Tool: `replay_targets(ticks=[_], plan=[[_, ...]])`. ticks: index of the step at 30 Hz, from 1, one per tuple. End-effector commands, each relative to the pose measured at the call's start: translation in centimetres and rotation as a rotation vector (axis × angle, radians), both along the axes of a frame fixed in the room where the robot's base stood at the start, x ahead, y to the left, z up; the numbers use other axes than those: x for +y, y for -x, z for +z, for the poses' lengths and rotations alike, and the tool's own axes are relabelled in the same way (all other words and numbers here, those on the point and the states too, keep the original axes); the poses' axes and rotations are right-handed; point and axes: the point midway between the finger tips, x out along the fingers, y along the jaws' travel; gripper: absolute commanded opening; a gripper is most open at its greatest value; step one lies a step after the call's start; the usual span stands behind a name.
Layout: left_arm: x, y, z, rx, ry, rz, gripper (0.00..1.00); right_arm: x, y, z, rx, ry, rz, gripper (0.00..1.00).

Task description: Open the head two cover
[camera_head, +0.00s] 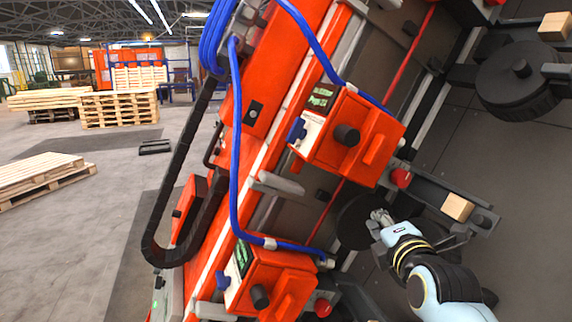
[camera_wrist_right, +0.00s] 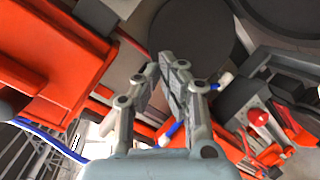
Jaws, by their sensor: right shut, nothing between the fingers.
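Two orange head units are on the gantry in the head view. The upper one (camera_head: 365,158) has a lit display, a black knob (camera_head: 346,135) and an orange bar on its face; the lower one (camera_head: 258,275) looks alike. I cannot read which is head two. My right gripper (camera_head: 379,216) is right of and below the upper unit, apart from it, in front of a dark round disc. In the right wrist view its fingers (camera_wrist_right: 163,68) are together and empty, with an orange box (camera_wrist_right: 50,60) to their left. My left gripper is not in view.
Blue hoses (camera_head: 236,130) loop over the gantry to both units. A red knob (camera_head: 401,177) and a rail with a wooden block (camera_head: 457,207) lie close to my right gripper. A black wheel (camera_head: 518,85) is at upper right. Pallets (camera_head: 120,107) stand far left.

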Motion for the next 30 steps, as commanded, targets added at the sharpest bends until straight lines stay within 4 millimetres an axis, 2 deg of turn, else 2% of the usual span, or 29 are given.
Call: replay_targets(ticks=[15,27,30], plan=[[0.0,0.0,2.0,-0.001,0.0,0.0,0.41,-0.2,2.8,0.5,0.0,0.0,0.0,0.0],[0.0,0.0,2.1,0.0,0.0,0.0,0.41,-0.3,3.2,0.4,0.0,0.0,0.0,0.0],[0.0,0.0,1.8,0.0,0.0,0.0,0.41,-0.3,3.3,-0.6,0.013,-0.013,-0.002,0.0]])
